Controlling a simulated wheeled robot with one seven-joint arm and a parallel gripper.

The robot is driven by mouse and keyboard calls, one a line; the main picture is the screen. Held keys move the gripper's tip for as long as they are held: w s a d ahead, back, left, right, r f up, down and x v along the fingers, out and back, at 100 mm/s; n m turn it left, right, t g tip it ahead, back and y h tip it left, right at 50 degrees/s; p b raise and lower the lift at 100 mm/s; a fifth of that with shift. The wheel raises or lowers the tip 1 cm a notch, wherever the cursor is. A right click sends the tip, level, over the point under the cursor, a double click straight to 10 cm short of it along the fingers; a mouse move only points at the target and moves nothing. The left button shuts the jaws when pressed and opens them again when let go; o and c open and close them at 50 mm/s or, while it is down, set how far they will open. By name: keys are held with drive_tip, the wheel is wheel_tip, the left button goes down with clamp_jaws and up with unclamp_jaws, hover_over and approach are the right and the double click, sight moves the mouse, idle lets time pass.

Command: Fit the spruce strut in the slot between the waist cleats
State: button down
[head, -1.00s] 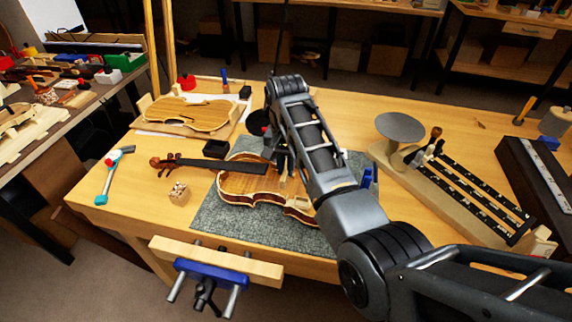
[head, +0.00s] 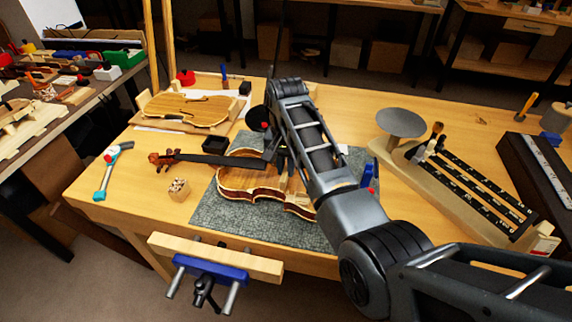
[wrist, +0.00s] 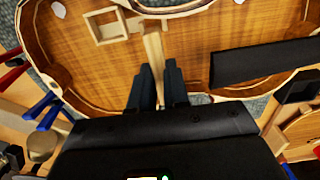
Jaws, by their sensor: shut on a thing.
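The open violin body (head: 240,180) lies on a grey mat, its hollow inside facing up. My gripper (wrist: 158,72) is over the body and shut on the pale spruce strut (wrist: 152,45). The strut sticks out beyond the fingertips, toward the top of the wrist view. Just left of its far end, a small square frame of pale wood (wrist: 103,38) shows inside the body; I cannot tell whether this is the waist cleats and their slot. I cannot tell whether the strut touches anything. In the head view my gripper (head: 280,165) is partly hidden by my arm.
The dark fingerboard (wrist: 262,62) reaches over the body beside my gripper. A small wooden block (head: 179,189), a dark box (head: 215,143) and a teal-handled hammer (head: 107,170) lie to the left. A violin plate (head: 190,110) lies behind. A round grey disc (head: 401,123) stands right.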

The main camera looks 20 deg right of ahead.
drive_tip(key=shift+f+b, duration=0.55)
drive_tip(key=shift+f, duration=0.7)
drive_tip(key=c, duration=0.7)
unclamp_jaws()
drive_tip(key=shift+r, duration=0.15)
drive_tip(key=shift+r+p, duration=1.25)
drive_tip(key=shift+r, duration=1.65)
